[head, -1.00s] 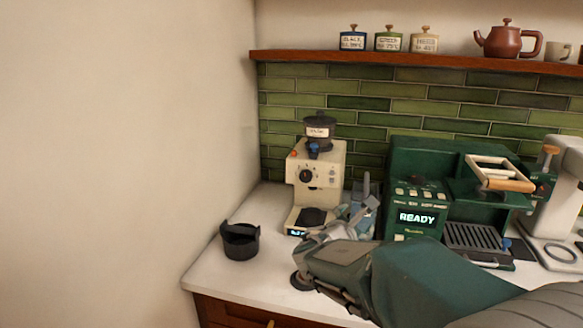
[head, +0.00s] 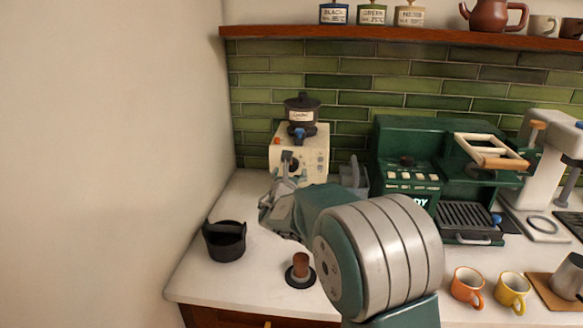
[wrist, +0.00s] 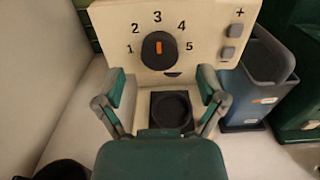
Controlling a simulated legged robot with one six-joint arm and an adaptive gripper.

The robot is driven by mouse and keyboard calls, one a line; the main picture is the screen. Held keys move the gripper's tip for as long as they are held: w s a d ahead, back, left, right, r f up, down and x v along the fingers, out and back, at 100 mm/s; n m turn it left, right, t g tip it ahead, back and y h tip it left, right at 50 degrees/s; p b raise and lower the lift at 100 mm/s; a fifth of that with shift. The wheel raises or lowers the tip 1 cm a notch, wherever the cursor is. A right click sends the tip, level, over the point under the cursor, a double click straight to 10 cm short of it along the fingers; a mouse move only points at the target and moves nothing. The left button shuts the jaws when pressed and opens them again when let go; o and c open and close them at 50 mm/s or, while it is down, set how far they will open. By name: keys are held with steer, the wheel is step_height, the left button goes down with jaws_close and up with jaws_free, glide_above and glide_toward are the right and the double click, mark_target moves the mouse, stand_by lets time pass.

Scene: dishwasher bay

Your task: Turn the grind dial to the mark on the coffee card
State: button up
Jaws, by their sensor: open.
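The cream grinder (head: 317,150) stands at the back left of the counter. In the wrist view its face (wrist: 108,22) carries a black round grind dial (wrist: 159,50) with numbers 1 to 5 around it. The dial's orange pointer stands upright, toward 3. My gripper (wrist: 163,88) is open and empty, its fingers apart to either side below the dial, not visibly touching it. In the head view my gripper (head: 286,163) is in front of the grinder and covers much of its face. A pale label (head: 301,116) is on the hopper; I cannot tell whether it is the coffee card.
A black cup-like container (head: 224,243) and a tamper (head: 300,268) stand on the counter. A grey-blue jug (wrist: 250,92) is right of the grinder, beside the green coffee machine (head: 405,145). Orange (head: 467,284) and yellow (head: 512,290) mugs stand front right. The wall is left.

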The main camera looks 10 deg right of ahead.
mark_target(291, 166)
steer(key=x, duration=0.3)
steer(key=shift+d, duration=0.15)
steer(key=c, duration=1.2)
steer(key=shift+o, duration=0.2)
steer(key=shift+a, duration=0.3)
